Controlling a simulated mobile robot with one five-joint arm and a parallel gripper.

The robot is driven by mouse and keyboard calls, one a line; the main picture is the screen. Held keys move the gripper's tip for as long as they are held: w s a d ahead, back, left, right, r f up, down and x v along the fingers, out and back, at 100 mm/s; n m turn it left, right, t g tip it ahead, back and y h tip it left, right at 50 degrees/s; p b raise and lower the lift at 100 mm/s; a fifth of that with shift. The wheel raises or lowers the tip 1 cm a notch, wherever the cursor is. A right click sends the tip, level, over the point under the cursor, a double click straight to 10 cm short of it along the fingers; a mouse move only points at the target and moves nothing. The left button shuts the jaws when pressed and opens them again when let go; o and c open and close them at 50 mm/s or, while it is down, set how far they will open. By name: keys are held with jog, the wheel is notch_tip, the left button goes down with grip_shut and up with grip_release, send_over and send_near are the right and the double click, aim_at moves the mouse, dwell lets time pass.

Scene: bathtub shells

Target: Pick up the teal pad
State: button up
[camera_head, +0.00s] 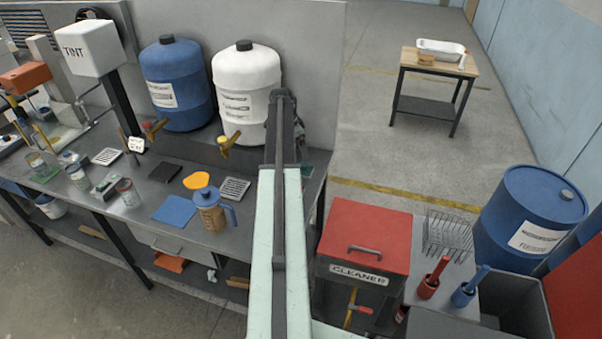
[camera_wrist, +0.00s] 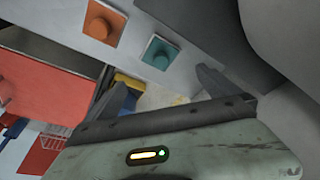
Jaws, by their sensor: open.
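In the wrist view, a teal square pad (camera_wrist: 151,60) lies on a pale grey surface. A small teal patch shows right of my arm at the bench end, mostly hidden.
In the wrist view, an orange square (camera_wrist: 93,36) with a round knob lies left of the pad. In the head view, the white drum (camera_head: 236,70) and blue drum (camera_head: 172,95) stand at the bench's back. The red cleaner cabinet (camera_head: 352,235) stands at the right.

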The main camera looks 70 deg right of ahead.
aim_at(303, 164)
jog(key=b+x, duration=0.1)
jog(key=x, duration=0.1)
jog(key=b+x, duration=0.3)
jog(key=b, duration=0.1)
jog(key=shift+w+f, duration=0.25)
jog(key=shift+f, duration=0.25)
jog(key=b+x, duration=0.6)
jog(key=shift+r, duration=0.15)
jog(key=c, duration=1)
